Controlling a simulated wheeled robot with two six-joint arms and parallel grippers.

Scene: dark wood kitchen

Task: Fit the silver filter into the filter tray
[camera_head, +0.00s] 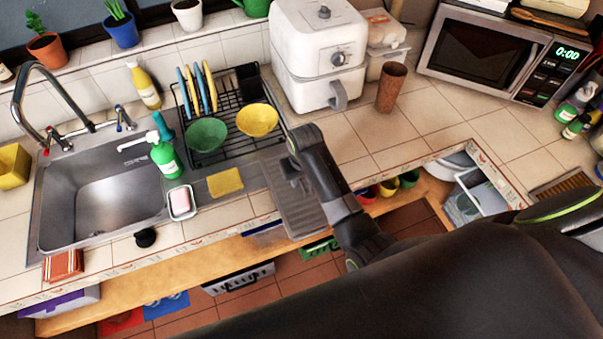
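My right gripper (293,177) is at the end of the dark arm that reaches in from the lower right. It is over the counter's front edge, right of the dish rack. Its fingers are mostly hidden by the arm, so I cannot tell whether they are open or shut. A grey ribbed metal panel (302,212) lies directly under or against it and reaches past the counter edge. It may be the silver filter, but I cannot tell whether it is gripped. I cannot make out a filter tray for sure. My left gripper is not in view.
A steel sink (105,200), a green soap bottle (166,158) and a dish rack (238,95) with bowls are left of my gripper. A white appliance (318,45), brown cup (392,88) and microwave (485,55) stand behind.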

